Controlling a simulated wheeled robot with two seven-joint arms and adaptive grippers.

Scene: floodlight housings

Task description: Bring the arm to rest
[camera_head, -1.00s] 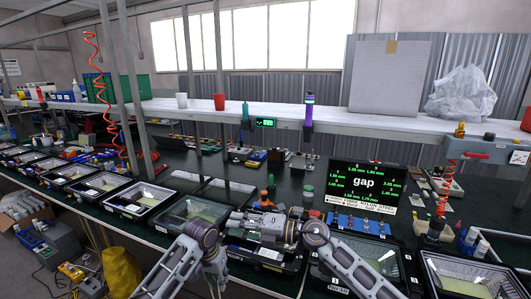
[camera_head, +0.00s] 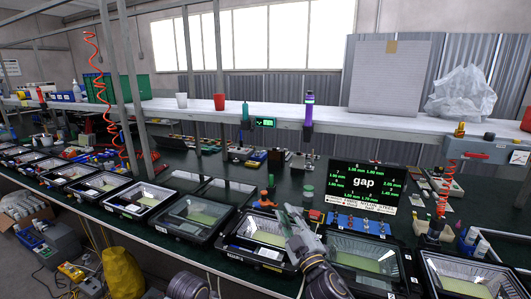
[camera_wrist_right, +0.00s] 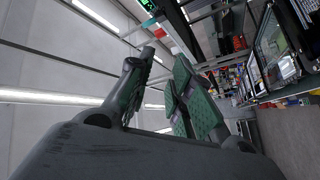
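My right gripper (camera_head: 288,214) is over the front of the bench in the head view, its arm coming up from the bottom edge. In the right wrist view, its two fingers (camera_wrist_right: 166,62) stand apart with nothing between them, so it is open and empty. Part of my left arm (camera_head: 187,287) shows at the bottom edge of the head view. The left gripper itself is hidden below the frame.
A row of black trays (camera_head: 193,216) lines the bench front, one (camera_head: 262,255) just left of my right gripper. A display reading "gap" (camera_head: 365,187) and a blue block (camera_head: 359,226) stand to its right. A shelf (camera_head: 350,120) runs behind. A yellow bag (camera_head: 122,272) is below.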

